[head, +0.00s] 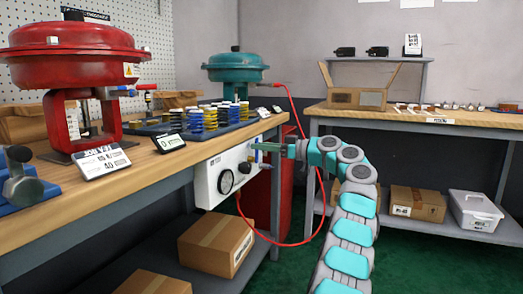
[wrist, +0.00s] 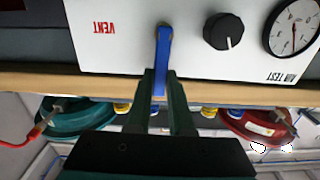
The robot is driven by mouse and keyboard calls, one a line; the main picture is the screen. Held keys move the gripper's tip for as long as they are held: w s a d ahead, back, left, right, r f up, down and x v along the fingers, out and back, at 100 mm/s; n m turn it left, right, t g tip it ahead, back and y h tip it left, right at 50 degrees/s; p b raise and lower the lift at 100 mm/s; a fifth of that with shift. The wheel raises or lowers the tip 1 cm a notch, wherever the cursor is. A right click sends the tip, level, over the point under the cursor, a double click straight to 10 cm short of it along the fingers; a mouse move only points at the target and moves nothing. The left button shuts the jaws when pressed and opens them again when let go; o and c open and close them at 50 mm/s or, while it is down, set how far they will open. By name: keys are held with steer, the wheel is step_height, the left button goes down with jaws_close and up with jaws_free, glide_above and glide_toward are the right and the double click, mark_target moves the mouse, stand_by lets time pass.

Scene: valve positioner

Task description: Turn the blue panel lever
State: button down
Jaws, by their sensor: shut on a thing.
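The blue panel lever (wrist: 163,60) is on the white air test panel and shows in the wrist view, upside down, near the red VENT label. It runs from its pivot down between my jaws. My gripper (wrist: 160,85) is shut on the lever's free end. In the head view my gripper (head: 278,149) reaches the right part of the white panel (head: 212,186) from the right.
A black knob (wrist: 223,31) and a round gauge (wrist: 292,28) sit beside the lever on the panel. The wooden bench top (head: 170,165) overhangs the panel. A red hose (head: 300,242) hangs in a loop near my arm. Cardboard boxes (head: 216,243) stand below.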

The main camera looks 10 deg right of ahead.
steer(key=shift+a, duration=0.1)
stand_by(0.5)
steer(key=c, duration=0.8)
jaws_free()
steer(key=shift+s, duration=0.1)
steer(key=v, duration=0.7)
steer(key=shift+s+d, duration=0.2)
steer(key=shift+d, duration=0.15)
